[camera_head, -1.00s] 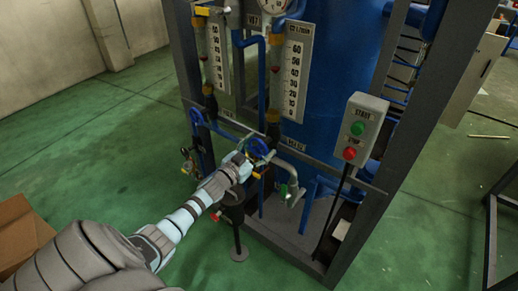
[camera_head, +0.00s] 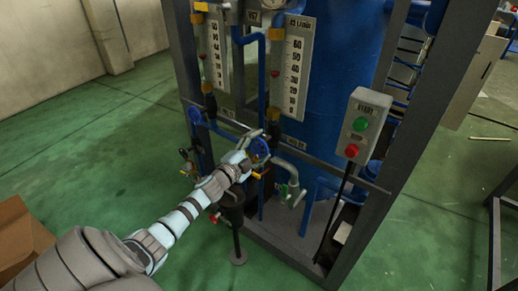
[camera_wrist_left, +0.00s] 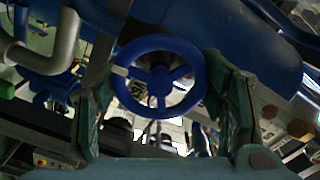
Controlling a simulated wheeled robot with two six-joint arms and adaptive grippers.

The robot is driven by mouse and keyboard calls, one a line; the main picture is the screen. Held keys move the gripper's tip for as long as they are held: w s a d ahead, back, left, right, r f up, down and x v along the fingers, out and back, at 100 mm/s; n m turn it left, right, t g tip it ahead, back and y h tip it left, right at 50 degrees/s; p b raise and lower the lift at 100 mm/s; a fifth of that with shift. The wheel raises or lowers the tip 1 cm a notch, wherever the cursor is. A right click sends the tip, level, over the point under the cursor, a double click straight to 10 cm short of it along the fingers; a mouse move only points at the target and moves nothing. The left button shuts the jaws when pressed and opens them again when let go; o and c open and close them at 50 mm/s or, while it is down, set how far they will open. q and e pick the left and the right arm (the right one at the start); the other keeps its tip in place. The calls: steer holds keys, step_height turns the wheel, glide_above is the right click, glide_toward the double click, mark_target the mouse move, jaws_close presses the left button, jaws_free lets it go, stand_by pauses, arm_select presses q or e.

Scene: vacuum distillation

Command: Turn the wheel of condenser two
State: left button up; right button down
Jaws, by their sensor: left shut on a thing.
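Two blue handwheels sit on the rig's front in the head view, below the flow gauges. The left wheel (camera_head: 195,117) stands free. My left gripper (camera_head: 255,147) is at the right wheel (camera_head: 262,146) and partly covers it. In the left wrist view this blue three-spoked wheel (camera_wrist_left: 160,43) lies between the two fingers of my left gripper (camera_wrist_left: 158,75), which is shut on its rim. The wheel's hub and spokes are visible there. The labels near the wheels are too small to read. My right gripper is out of view.
A control box (camera_head: 363,127) with green and red buttons stands right of the wheels. A pipe with a valve (camera_head: 289,178) juts out just right of the gripper. A dark frame post (camera_head: 415,120) bounds the right side.

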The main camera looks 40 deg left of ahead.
arm_select(q)
steer(key=shift+m, duration=0.6)
steer(key=o, duration=1.2)
